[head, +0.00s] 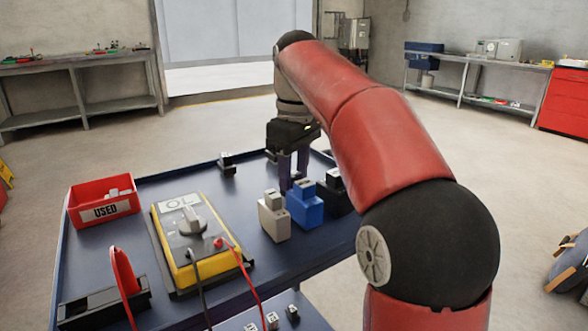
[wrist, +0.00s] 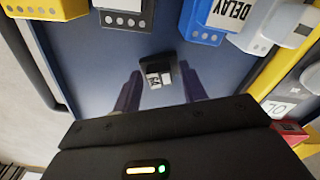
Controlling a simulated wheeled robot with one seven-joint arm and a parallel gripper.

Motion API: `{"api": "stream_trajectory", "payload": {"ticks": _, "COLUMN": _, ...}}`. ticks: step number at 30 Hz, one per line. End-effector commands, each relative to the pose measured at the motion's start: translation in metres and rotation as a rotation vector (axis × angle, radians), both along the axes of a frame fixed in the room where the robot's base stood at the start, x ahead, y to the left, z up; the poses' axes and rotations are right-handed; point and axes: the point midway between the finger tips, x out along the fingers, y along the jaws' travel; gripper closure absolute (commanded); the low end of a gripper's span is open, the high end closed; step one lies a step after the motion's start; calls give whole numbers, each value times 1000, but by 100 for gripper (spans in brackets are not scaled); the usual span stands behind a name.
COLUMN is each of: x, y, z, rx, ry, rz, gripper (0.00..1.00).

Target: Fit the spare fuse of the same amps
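My gripper (head: 294,186) points down over the far part of the blue trolley top. In the wrist view its two dark fingers (wrist: 160,90) stand apart, with nothing gripped. A small black piece with a white label (wrist: 158,72) lies between and just beyond them; its print is unreadable. Three blocks stand on the near side of the gripper: a grey one (head: 274,216), a blue one (head: 305,204) and a black one (head: 334,191). "DELAY" is legible on a label near the blue and grey blocks. Amp ratings are not readable.
The yellow meter (head: 188,242) reads "OL", with red and black leads. A red "USED" bin (head: 103,201) holds pale pieces. A small dark piece (head: 228,164) sits at the trolley's far side. A black holder (head: 104,303) lies front left. Small pieces (head: 272,321) show at the bottom edge.

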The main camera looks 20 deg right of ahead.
Motion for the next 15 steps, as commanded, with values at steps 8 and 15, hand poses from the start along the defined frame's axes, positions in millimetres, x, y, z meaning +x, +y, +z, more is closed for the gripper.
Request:
{"api": "stream_trajectory", "payload": {"ticks": 8, "x": 0, "y": 0, "z": 0, "rx": 0, "ry": 0, "rz": 0, "gripper": 95}}
{"api": "stream_trajectory", "payload": {"ticks": 15, "x": 0, "y": 0, "z": 2, "rx": 0, "ry": 0, "rz": 0, "gripper": 100}}
